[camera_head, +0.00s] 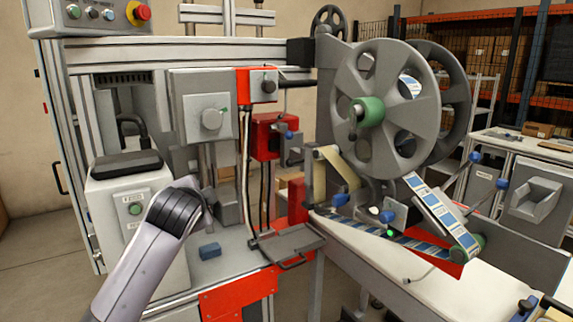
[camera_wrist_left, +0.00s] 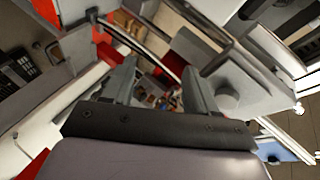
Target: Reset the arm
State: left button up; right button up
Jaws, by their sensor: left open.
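My left arm (camera_head: 155,240) reaches up from the lower left in the head view and bends in front of the grey machine. Its gripper is hard to make out there. In the left wrist view my left gripper (camera_wrist_left: 160,88) is open, with its two fingers apart and nothing held between them. Blurred machine parts lie beyond the fingers. The large grey tape reel (camera_head: 385,110) with a green hub (camera_head: 368,111) is mounted upright on the machine, well to the right of my left arm. My right gripper is not in view.
A grey box with a dial (camera_head: 207,118) stands close behind my left arm. A small blue block (camera_head: 209,251) lies on the machine bed. A label strip (camera_head: 430,205) runs beneath the reel. A white table (camera_head: 395,270) extends right, with shelving (camera_head: 490,50) behind.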

pick_arm(q)
jog(key=s+f+n+g+h, duration=0.1)
jog(key=s+f+n+h, duration=0.1)
jog(key=s+f, duration=0.8)
jog(key=s+f+n+g+h, duration=0.15)
jog(key=s+f, duration=0.25)
jog(key=f, duration=1.2)
jog(key=s+a+f+n, duration=0.1)
jog(key=s+f+n, duration=0.2)
jog(key=s, duration=0.8)
jog(key=s+a+f+n, duration=0.1)
jog(key=s+f+n, duration=0.2)
jog(key=s+f, duration=0.4)
jog(key=s+p, duration=0.1)
jog(key=s, duration=0.3)
jog(key=shift+s+f, duration=0.3)
jog(key=shift+h, duration=0.25)
